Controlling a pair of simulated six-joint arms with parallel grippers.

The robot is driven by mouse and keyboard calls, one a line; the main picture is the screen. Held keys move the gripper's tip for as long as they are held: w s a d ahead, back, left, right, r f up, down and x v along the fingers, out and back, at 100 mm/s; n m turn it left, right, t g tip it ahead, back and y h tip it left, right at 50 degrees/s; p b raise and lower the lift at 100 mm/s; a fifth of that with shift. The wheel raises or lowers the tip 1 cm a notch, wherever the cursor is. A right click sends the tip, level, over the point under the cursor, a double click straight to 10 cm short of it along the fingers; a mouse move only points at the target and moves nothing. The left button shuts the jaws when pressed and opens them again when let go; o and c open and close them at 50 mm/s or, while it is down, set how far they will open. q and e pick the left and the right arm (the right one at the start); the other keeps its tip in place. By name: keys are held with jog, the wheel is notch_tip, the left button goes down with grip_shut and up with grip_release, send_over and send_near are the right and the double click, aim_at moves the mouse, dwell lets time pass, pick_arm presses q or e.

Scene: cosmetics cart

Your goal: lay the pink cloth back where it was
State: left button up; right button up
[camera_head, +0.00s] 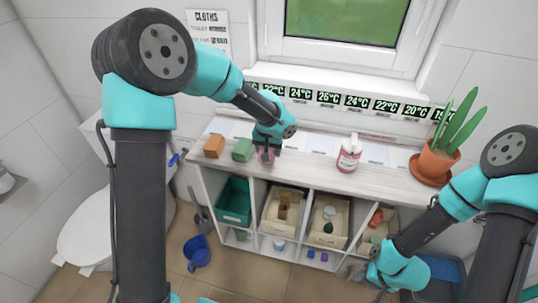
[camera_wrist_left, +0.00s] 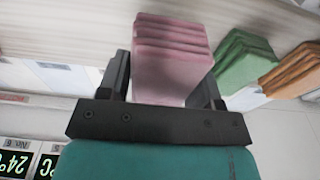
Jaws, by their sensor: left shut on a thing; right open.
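The pink cloth (camera_wrist_left: 170,62) is a folded, layered block between the fingers of my left gripper (camera_wrist_left: 168,85) in the left wrist view. In the head view the left gripper (camera_head: 267,152) is over the cart top, shut on the pink cloth (camera_head: 266,157), which is mostly hidden by the fingers. I cannot tell whether the cloth touches the surface. A green cloth (camera_head: 242,150) and an orange-brown cloth (camera_head: 214,146) lie to its left on the cart top (camera_head: 315,166). My right gripper (camera_head: 380,290) is open, low at the right in front of the cart.
A pink-labelled bottle (camera_head: 349,154) and a potted plant (camera_head: 437,158) stand on the cart top to the right. Below are compartments with a green bin (camera_head: 234,203) and cream bins (camera_head: 281,213). A row of temperature labels (camera_head: 328,98) runs along the wall. The top between cloth and bottle looks clear.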

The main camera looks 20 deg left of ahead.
pick_arm(q)
jog(key=shift+w+a+f, duration=0.1)
jog(key=shift+w+a, duration=0.05)
jog(key=shift+w, duration=0.25)
jog(key=shift+f, duration=1.75)
jog(key=shift+f, duration=0.1)
jog(key=o, duration=0.9)
jog(key=r, duration=0.4)
jog(key=s+r, duration=0.1)
jog(key=r, duration=0.7)
jog(key=shift+s+r, duration=0.1)
jog(key=shift+s, duration=0.2)
